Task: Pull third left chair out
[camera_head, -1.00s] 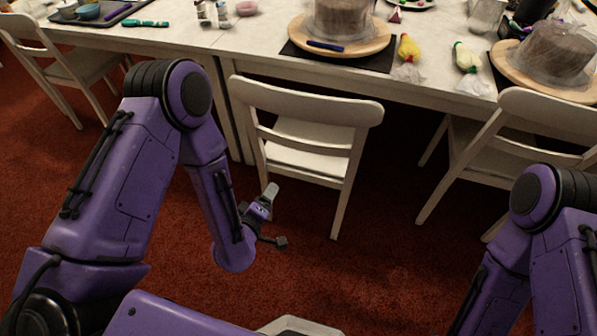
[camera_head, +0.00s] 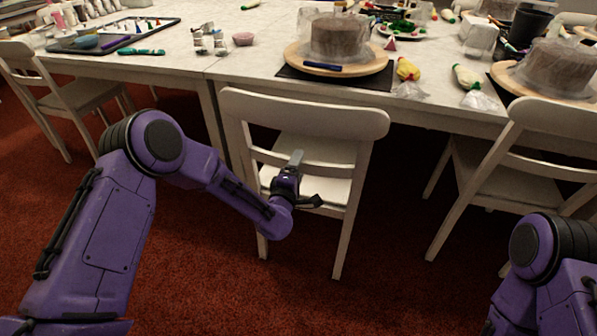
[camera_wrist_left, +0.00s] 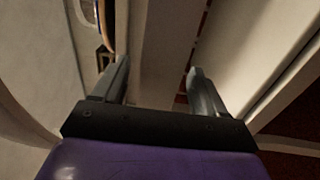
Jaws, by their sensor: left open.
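A white wooden chair (camera_head: 303,113) stands in the middle of the head view with its back toward me, its seat (camera_head: 318,188) partly under the table. My left gripper (camera_head: 296,167) is at the chair's back, by the gap below the lower back rail and in front of the seat. In the left wrist view the left gripper (camera_wrist_left: 158,82) has its two fingers apart, with pale chair surfaces beyond and between them. I cannot tell whether the fingers touch the chair. My right gripper is out of view; only part of my right arm shows at the lower right.
A second white chair (camera_head: 545,122) stands to the right and another (camera_head: 78,95) at the far left. The white table (camera_head: 240,66) bears a cake on a wooden turntable (camera_head: 377,66), piping bags and bowls. Red carpet (camera_head: 210,285) in front of the middle chair is free.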

